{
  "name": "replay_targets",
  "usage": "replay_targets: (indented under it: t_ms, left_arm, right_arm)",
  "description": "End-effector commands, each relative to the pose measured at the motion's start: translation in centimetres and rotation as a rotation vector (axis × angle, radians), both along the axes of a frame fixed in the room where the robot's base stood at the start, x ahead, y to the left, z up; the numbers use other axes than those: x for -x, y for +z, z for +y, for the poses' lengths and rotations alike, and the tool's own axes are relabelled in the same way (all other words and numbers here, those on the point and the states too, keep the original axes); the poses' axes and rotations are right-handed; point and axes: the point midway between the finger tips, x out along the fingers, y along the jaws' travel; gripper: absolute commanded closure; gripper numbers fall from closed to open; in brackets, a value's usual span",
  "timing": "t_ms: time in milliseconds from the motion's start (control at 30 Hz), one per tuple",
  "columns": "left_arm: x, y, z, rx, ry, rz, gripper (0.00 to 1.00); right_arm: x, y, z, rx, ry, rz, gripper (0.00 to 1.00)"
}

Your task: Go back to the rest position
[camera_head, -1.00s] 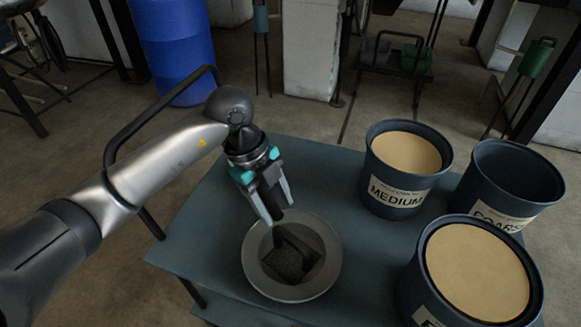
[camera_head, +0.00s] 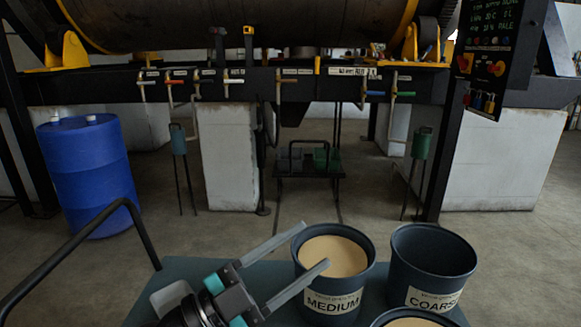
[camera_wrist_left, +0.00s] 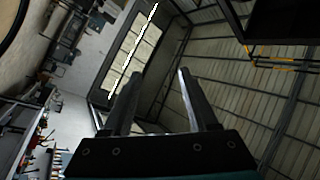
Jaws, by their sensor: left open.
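My left gripper (camera_head: 298,264) is open and empty at the bottom of the head view. Its two fingers point up and to the right, over the table and close in the picture to the bucket marked MEDIUM (camera_head: 332,303). In the left wrist view my left gripper (camera_wrist_left: 158,85) has its fingers apart with nothing between them. That view looks up past the fingers at the ceiling and a bright window (camera_wrist_left: 130,50). My right gripper is not in view.
The dark table (camera_head: 190,270) fills the bottom middle. A bucket marked COARSE (camera_head: 432,296) and a third bucket (camera_head: 412,318) stand at its right. A blue barrel (camera_head: 87,175) stands left. Behind are pillars, a small cart (camera_head: 309,165) and a control panel (camera_head: 492,55).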

Motion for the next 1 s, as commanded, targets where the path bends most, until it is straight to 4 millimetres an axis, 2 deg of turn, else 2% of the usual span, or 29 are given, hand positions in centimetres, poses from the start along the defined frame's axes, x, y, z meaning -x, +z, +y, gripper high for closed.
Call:
replay_targets:
  t_ms: [100, 233, 367, 467, 567, 700, 833, 1000]
  left_arm:
    - [-1.8, 1.2, 3.3, 0.169, 0.201, 0.052, 0.41]
    - [-3.6, 0.3, 7.8, 0.294, 0.433, 0.159, 0.41]
    - [-4.5, -2.8, 12.2, 0.356, 0.666, 0.319, 0.41]
    - [-4.2, -6.5, 15.2, 0.361, 0.829, 0.476, 0.41]
    - [-2.9, -10.9, 17.5, 0.332, 0.969, 0.658, 0.41]
    - [0.7, -17.5, 19.4, 0.23, 1.112, 0.943, 0.41]
    - [5.5, -22.7, 19.6, 0.094, 1.168, 1.209, 0.41]
    - [11.7, -26.8, 18.8, -0.081, 1.15, 1.482, 0.41]
  right_arm:
    - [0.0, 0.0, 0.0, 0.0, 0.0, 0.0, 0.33]
    - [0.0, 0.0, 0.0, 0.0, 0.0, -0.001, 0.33]
    - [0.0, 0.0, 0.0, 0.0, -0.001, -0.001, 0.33]
    - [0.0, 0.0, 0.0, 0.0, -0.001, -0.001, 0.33]
    - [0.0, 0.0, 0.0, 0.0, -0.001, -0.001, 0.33]
    - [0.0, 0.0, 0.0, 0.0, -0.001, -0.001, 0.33]
    - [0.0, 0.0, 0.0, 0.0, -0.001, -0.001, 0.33]
    - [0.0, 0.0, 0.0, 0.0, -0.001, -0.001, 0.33]
